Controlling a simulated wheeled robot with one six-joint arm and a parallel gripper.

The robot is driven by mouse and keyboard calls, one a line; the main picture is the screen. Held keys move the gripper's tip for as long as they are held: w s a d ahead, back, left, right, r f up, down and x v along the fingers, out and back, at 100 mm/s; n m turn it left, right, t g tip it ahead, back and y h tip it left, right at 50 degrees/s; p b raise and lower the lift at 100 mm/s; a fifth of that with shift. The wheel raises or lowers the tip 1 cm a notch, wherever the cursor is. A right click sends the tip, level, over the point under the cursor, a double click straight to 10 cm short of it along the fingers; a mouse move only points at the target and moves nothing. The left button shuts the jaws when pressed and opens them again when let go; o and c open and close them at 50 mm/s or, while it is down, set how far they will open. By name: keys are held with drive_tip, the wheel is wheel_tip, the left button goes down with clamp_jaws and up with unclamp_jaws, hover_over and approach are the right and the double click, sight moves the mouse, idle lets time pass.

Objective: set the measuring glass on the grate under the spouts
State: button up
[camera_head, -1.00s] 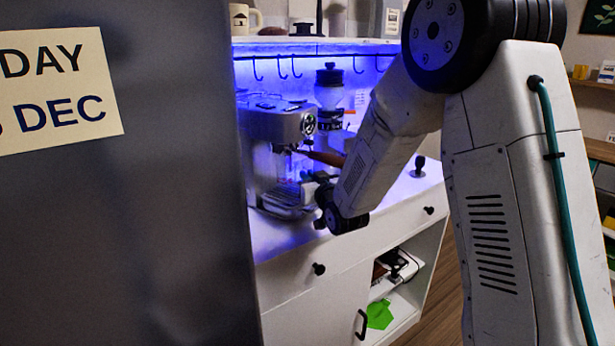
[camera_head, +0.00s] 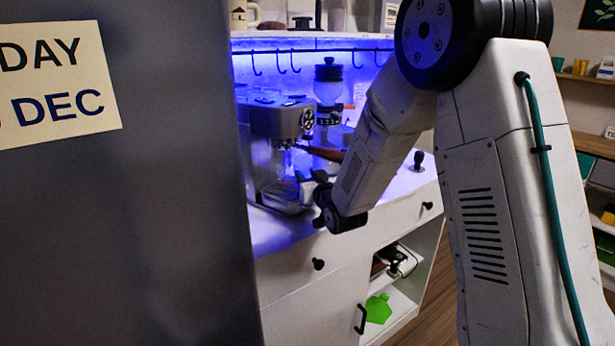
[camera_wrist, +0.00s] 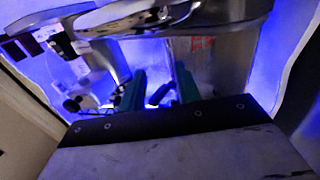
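The espresso machine (camera_head: 272,120) stands on the counter left of centre in the head view. Its drip tray with the grate (camera_head: 284,199) is low at its front, under the group head. A portafilter with a brown handle (camera_head: 326,154) sticks out to the right. My gripper (camera_head: 308,188) is low at the machine's front right, close to the tray and mostly hidden by my wrist. In the wrist view my two teal fingers (camera_wrist: 158,88) stand apart, below shiny metal parts. I cannot make out the measuring glass for certain, nor whether the fingers grip it.
A grinder (camera_head: 328,90) stands behind the machine to the right. A tamper (camera_head: 419,160) stands on the counter (camera_head: 275,236) further right. A large grey panel (camera_head: 130,220) fills the left side. Hooks hang from a rail above the counter. An open shelf below holds a green item (camera_head: 378,309).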

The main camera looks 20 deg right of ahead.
drive_tip(key=shift+r, duration=0.55)
drive_tip(key=s+d+r+g+h, duration=0.1)
drive_tip(key=s+g, duration=0.7)
drive_tip(key=s, duration=1.5)
drive_tip(key=s+d+r+m+g, duration=0.1)
drive_tip(key=s+r+g, duration=0.3)
drive_tip(key=s, duration=2)
drive_tip(key=d+g, duration=0.1)
drive_tip(key=g, duration=0.3)
drive_tip(key=shift+s+d+r+g+h, duration=0.15)
drive_tip(key=shift+s+r+g+h, duration=0.1)
drive_tip(key=shift+g+h, duration=0.15)
